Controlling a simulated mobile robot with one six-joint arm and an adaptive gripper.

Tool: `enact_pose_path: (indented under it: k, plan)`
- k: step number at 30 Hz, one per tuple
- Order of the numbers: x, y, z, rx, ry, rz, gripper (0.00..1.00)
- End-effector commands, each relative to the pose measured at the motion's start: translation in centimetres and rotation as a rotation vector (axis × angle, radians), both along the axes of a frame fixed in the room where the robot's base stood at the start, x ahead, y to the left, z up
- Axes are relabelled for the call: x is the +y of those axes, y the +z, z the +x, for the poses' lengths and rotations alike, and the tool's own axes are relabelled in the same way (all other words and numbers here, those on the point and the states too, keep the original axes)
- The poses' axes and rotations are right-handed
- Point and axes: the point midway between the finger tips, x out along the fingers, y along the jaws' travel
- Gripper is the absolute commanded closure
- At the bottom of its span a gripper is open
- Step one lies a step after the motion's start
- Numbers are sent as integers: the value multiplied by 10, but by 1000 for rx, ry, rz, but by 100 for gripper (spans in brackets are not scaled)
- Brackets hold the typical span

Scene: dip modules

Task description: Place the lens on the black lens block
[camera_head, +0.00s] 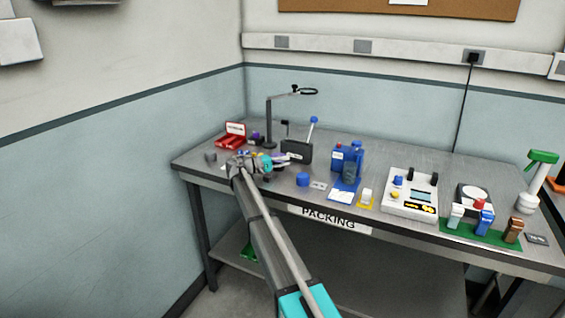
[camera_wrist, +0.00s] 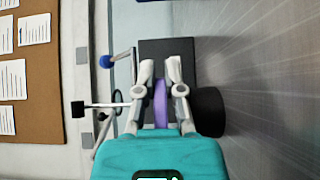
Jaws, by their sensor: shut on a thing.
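My gripper (camera_wrist: 160,72) is shut on a thin purple disc, the lens (camera_wrist: 161,104), seen edge-on between the two fingers in the wrist view. In the head view my gripper (camera_head: 279,160) is over the left part of the bench, and the lens is too small to make out surely. A black block (camera_head: 297,151) stands on the bench just beyond the gripper; it looks like the lens block. It also shows in the wrist view (camera_wrist: 168,48), behind the fingertips and partly hidden by them. Whether the lens touches it I cannot tell.
A blue-topped stick (camera_head: 314,121) rises by the block. A magnifier stand (camera_head: 269,122) is behind the gripper, and a red box (camera_head: 231,139) is at left. A blue cap (camera_head: 303,180) and blue bottles (camera_head: 347,158) are to the right. A black round thing (camera_wrist: 208,112) is close in the wrist view.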

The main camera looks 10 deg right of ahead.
Motion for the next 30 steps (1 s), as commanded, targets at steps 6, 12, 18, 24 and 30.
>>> enact_pose_path:
  k: [6,12,18,24,30]
  plan:
    - [0,-4,0,0,0,0,100]
    - [0,-7,0,0,0,0,100]
    - [0,-10,0,0,-1,0,100]
    - [0,-9,0,0,0,0,62]
    - [0,-9,0,0,0,0,48]
